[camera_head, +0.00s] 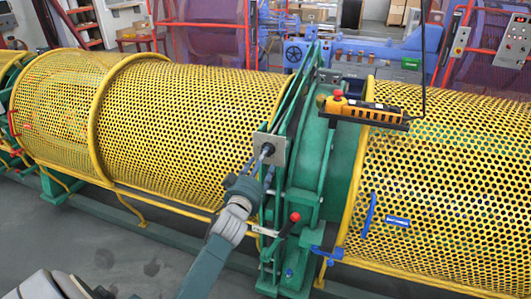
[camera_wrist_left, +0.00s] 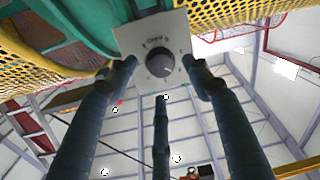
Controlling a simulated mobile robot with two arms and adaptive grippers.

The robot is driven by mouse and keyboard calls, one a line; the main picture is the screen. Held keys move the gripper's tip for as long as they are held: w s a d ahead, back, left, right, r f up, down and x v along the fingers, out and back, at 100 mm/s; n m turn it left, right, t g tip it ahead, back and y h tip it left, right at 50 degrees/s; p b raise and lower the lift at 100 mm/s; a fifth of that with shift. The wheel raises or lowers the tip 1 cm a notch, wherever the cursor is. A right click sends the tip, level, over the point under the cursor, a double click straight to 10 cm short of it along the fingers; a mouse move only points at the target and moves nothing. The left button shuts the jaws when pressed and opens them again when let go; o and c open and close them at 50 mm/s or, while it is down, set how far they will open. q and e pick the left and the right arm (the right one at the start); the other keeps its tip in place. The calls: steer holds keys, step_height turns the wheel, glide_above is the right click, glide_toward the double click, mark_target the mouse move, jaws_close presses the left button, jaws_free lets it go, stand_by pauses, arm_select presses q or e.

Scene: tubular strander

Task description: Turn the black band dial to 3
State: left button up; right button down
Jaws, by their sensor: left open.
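The black band dial (camera_head: 267,149) sits on a small light-grey plate (camera_head: 277,155) on the green machine frame. In the left wrist view the round dial (camera_wrist_left: 159,63) stands out from its plate (camera_wrist_left: 176,38), with small marks printed around it. The marks are too small and upside down for me to read the setting. My left gripper (camera_head: 262,173) is just in front of and below the dial. In the wrist view its open fingers (camera_wrist_left: 161,78) lie to the left, right and below the dial, apparently apart from it. My right gripper is out of view.
Yellow perforated guards (camera_head: 180,115) flank the green frame (camera_head: 312,175). A red-knobbed lever (camera_head: 294,218) stands just right of my left gripper. A yellow pendant control (camera_head: 362,111) hangs at upper right. Grey floor (camera_head: 130,240) is open at lower left.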

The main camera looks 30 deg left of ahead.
arm_select(q)
steer(key=x, duration=0.4)
steer(key=shift+w+p, duration=0.2)
steer(key=shift+p, duration=0.1)
steer(key=shift+f, duration=0.15)
steer(key=c, duration=1.2)
